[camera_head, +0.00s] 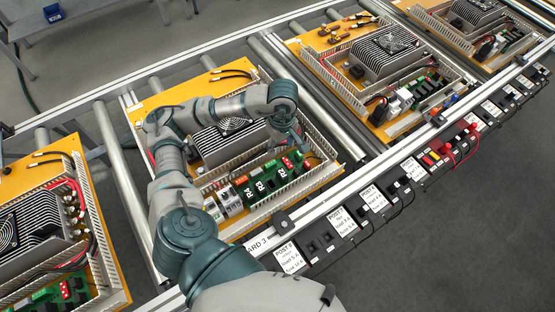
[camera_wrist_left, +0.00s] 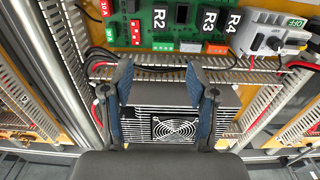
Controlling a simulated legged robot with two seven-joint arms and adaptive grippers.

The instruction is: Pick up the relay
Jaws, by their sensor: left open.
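Black relays with white labels stand on a green circuit board (camera_head: 272,181) in the middle panel. In the left wrist view, relay R2 (camera_wrist_left: 160,20), relay R3 (camera_wrist_left: 209,20) and relay R4 (camera_wrist_left: 233,22) show near the top edge, on the board (camera_wrist_left: 185,35). My left gripper (camera_head: 298,139) reaches over this panel, near the board's far side. In the left wrist view its two fingers (camera_wrist_left: 160,82) are apart with nothing held between them, and the relays lie beyond the fingertips. My right gripper is out of view.
A finned heatsink with a fan (camera_wrist_left: 175,128) lies below my fingers. Slotted wiring ducts (camera_head: 310,184) border the panel. A switch marked OFF (camera_wrist_left: 275,35) stands beside the relays. Similar panels (camera_head: 380,60) sit on the conveyor, and a labelled rail (camera_head: 340,222) runs along its front.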

